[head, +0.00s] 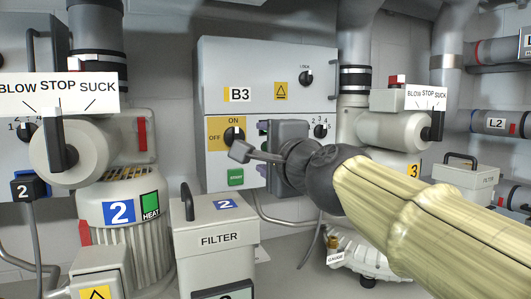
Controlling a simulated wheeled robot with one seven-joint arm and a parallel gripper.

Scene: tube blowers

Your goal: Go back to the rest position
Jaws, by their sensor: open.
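My arm comes in from the right in a pale yellow sleeve and ends in a dark wrist. My gripper (243,152) points left from it, with a grey blocky fingertip at the end of a thin finger. It is open and I see nothing held in it. In the picture its tip overlaps the lower edge of the yellow ON/OFF switch plate (214,134) on the B3 cabinet (260,60). I cannot tell whether it touches the cabinet. My wrist hides part of the cabinet's lower right.
A green START button (236,177) sits below the switch. Blower 2 (120,205) with its BLOW/STOP/SUCK lever (57,140) stands at the left. A FILTER box (218,238) stands low in the middle. Another blower (385,130) and pipes stand at the right.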

